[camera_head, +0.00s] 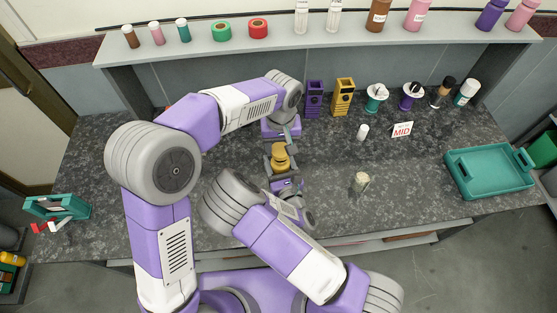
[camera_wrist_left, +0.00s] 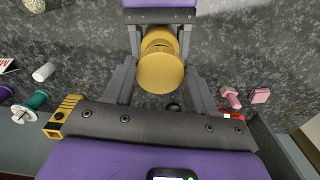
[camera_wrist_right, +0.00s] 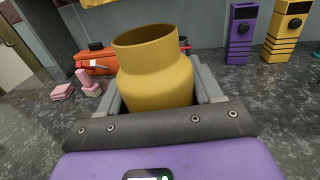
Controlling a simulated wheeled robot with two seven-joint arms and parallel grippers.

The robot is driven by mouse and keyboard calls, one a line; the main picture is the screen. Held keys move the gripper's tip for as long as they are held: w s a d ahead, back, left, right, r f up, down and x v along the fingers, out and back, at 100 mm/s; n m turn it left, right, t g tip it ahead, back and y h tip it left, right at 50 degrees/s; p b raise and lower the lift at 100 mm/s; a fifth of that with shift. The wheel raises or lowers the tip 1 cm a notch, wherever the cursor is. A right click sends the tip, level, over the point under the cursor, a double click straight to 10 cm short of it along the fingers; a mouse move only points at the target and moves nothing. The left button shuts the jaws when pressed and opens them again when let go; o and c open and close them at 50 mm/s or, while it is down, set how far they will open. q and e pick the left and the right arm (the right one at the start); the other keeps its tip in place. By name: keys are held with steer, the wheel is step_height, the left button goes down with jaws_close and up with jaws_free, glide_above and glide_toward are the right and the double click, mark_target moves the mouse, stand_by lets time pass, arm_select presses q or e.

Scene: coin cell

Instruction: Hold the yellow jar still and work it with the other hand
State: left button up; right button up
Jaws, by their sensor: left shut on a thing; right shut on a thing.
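The yellow jar (camera_head: 283,163) stands in the middle of the bench. My right gripper (camera_head: 285,176) is shut on its body from the near side. In the right wrist view the jar (camera_wrist_right: 155,80) is upright between the fingers, its round mouth open. My left gripper (camera_head: 280,146) comes from the far side and is shut on a round yellow piece, which looks like the jar's lid (camera_wrist_left: 160,73). In the left wrist view this lid covers part of the jar. The left gripper does not show in the right wrist view. The gap between lid and jar cannot be judged.
A purple dispenser (camera_head: 314,98) and a yellow dispenser (camera_head: 343,96) stand behind to the right. A teal tray (camera_head: 451,171) lies far right. Bare bench lies between.

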mark_target(280, 166)
arm_select(q)
steer(key=shift+f, duration=0.3)
stand_by(0.6)
steer(key=shift+f, duration=0.75)
steer(key=shift+f, duration=0.6)
